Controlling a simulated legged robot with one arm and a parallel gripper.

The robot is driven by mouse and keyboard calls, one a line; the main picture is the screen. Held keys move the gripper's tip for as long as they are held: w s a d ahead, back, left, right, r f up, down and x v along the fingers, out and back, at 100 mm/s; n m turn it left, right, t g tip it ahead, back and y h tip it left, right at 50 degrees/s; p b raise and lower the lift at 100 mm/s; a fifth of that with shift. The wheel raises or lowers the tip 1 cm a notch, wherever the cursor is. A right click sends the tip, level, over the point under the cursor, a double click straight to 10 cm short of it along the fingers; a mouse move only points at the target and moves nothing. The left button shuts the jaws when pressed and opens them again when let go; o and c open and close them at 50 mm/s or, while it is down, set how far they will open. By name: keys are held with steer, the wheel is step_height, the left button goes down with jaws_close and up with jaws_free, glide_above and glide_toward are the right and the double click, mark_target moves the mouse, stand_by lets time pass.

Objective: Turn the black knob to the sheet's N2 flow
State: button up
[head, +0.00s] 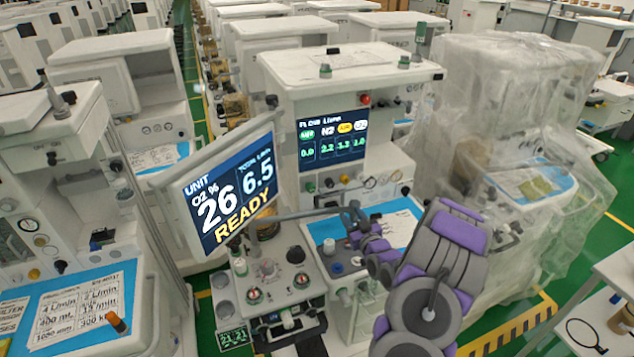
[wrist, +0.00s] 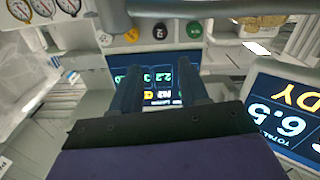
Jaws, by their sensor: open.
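A small black knob (head: 328,183) sits in a row under the flow screen of the middle cart. In the wrist view the black knob (wrist: 160,31) lies between a yellow knob (wrist: 131,35) and a green knob (wrist: 194,29). The flow screen (head: 332,138) shows several columns; the N2 one seems to read 2.2. My gripper (head: 350,214) is in front of and below the knob row. In the wrist view my gripper (wrist: 160,75) is open and empty, its fingers apart from the knob. A blue sheet (head: 398,210) lies on this cart's top, partly hidden by my arm.
A grey bar (wrist: 210,8) crosses near the knobs. Another blue sheet (head: 75,312) lies on the left cart. A plastic-covered cart (head: 520,140) stands at right.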

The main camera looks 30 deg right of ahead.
mark_target(331, 185)
steer(key=b+x, duration=0.1)
steer(key=x, duration=1.6)
steer(key=shift+w+d+f+b, duration=0.1)
steer(key=shift+d+f+b, duration=0.05)
steer(key=shift+b, duration=0.25)
steer(key=c, duration=0.8)
steer(key=shift+o, duration=0.2)
steer(key=shift+n+p, duration=0.3)
steer(key=shift+p, duration=0.05)
steer(key=o, duration=0.8)
steer(key=shift+c, duration=0.2)
